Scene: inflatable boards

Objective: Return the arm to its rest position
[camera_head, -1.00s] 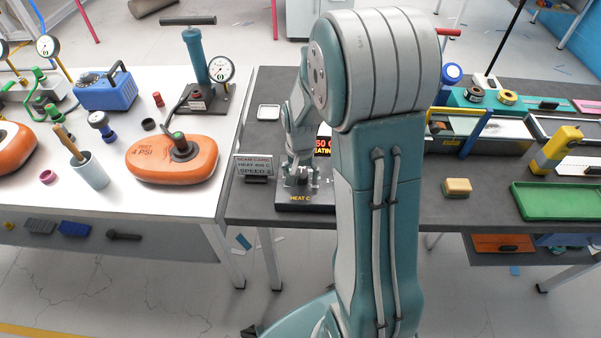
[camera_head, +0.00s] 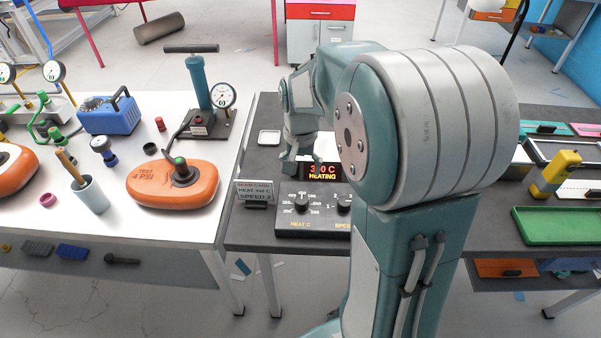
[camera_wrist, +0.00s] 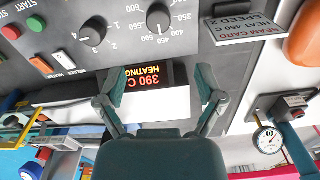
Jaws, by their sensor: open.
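My gripper (camera_wrist: 160,85) is open and empty in the wrist view, its two fingers spread with the heater's red display (camera_wrist: 145,88) showing between them. In the head view my gripper (camera_head: 303,158) hangs over the dark table, just behind the control panel (camera_head: 312,222), and is partly hard to make out. The panel has a heat knob (camera_head: 301,200) and a speed knob (camera_head: 345,201). The display (camera_head: 322,172) reads "HEATING" above the knobs. In the wrist view it reads 390 C. My arm's large joint covers the table's middle.
A card on a stand (camera_head: 254,193) reads heat 450 C, speed 2. The white table (camera_head: 80,205) at left carries an orange inflated board (camera_head: 150,190), a pump (camera_head: 198,85) and a blue box (camera_head: 110,115). At right are a green tray (camera_head: 555,226) and a yellow tool (camera_head: 556,173).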

